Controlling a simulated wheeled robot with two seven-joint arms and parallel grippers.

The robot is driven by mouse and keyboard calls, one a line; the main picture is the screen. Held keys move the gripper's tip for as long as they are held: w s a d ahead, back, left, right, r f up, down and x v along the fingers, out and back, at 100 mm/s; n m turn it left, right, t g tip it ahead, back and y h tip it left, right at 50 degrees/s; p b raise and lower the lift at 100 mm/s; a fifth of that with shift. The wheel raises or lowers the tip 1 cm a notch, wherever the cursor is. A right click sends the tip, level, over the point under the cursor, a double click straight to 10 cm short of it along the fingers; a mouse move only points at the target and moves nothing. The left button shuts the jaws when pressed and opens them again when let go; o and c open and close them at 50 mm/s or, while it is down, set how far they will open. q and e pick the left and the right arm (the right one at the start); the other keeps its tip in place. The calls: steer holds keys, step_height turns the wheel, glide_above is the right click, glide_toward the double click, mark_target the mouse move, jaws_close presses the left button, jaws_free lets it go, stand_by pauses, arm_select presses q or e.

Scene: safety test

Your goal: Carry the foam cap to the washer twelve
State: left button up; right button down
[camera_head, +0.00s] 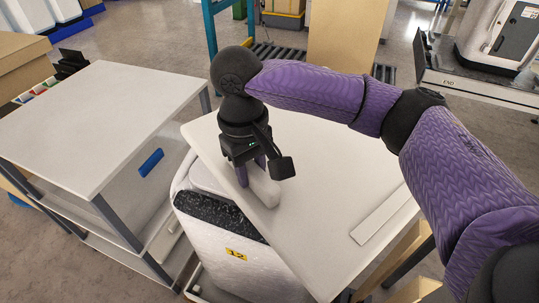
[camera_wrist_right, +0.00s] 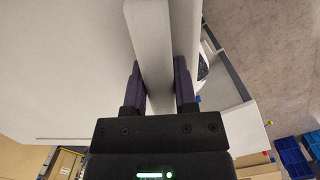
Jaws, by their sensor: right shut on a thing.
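My right gripper (camera_head: 251,172) is shut on a white, rounded block, which I take to be the foam cap (camera_head: 265,191). The block is upright at the left edge of a white table; I cannot tell whether it touches the top. In the right wrist view the foam cap (camera_wrist_right: 156,62) runs between the two purple fingers of my right gripper (camera_wrist_right: 160,82). Washer twelve (camera_head: 213,240) is a white machine with a dark speckled top strip and a yellow "12" label, just left of and below the table edge. My left gripper is not in view.
The white table (camera_head: 320,160) is mostly bare, with a flat white strip (camera_head: 380,213) at its right. A cardboard box (camera_head: 345,35) stands behind the table.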

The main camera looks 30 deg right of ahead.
steer(key=w+n, duration=0.2)
steer(key=w+a+n, duration=0.1)
steer(key=w+n+b, duration=0.1)
steer(key=w+n, duration=0.1)
steer(key=shift+w+a+r+n+h, duration=0.2)
steer(key=shift+w+r+n+h, duration=0.1)
steer(key=shift+h, duration=0.1)
step_height(320, 180, down, 10)
steer(key=b, duration=0.3)
steer(key=shift+n, duration=0.3)
steer(key=shift+w, duration=0.1)
steer(key=shift+c, duration=2)
jaws_free()
